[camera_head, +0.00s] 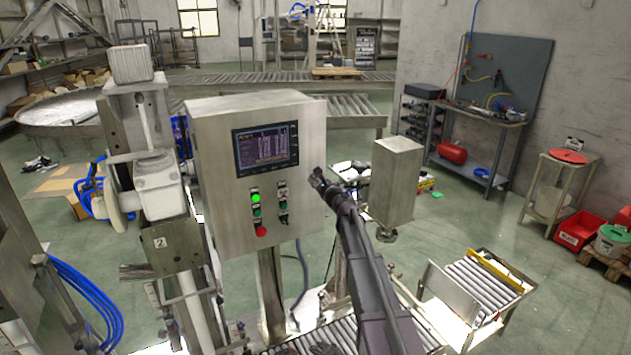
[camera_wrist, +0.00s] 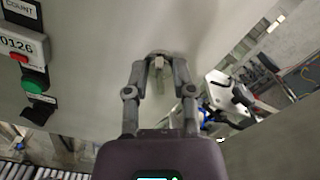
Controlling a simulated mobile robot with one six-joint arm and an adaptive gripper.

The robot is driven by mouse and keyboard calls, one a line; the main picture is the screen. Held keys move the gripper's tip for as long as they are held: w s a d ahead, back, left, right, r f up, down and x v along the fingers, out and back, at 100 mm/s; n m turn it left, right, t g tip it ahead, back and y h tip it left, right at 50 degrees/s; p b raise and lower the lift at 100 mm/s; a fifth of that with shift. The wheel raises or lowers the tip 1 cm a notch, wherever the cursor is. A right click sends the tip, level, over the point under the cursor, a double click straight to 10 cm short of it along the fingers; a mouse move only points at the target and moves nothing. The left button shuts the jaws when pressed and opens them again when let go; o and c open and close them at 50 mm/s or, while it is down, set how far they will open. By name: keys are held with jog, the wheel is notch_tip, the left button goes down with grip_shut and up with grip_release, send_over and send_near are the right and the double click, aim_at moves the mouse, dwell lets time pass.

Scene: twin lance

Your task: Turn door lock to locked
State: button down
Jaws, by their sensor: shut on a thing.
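The control cabinet (camera_head: 222,125) is a grey metal box with a screen and buttons on its front. My gripper (camera_head: 317,178) is at the right edge of the cabinet front in the head view. In the wrist view my gripper (camera_wrist: 159,60) is shut on a small pale lock knob (camera_wrist: 158,64) against the cabinet face (camera_wrist: 105,45). The fingertips hide most of the knob. I cannot tell which way the lock is turned. In the head view the lock is hidden by the gripper.
The cabinet front has a screen (camera_head: 265,148), a lit green lamp (camera_head: 255,198) and a red button (camera_head: 261,231). A grey box on a post (camera_head: 397,178) stands just right of my arm. A roller conveyor (camera_head: 470,290) lies at the lower right.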

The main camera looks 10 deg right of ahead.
jog(key=n, duration=0.6)
jog(key=shift+a+f, duration=0.1)
jog(key=n, duration=0.6)
dwell(0.5)
jog(key=c, duration=0.8)
grip_release()
jog(key=shift+s, duration=0.1)
jog(key=v, duration=1.2)
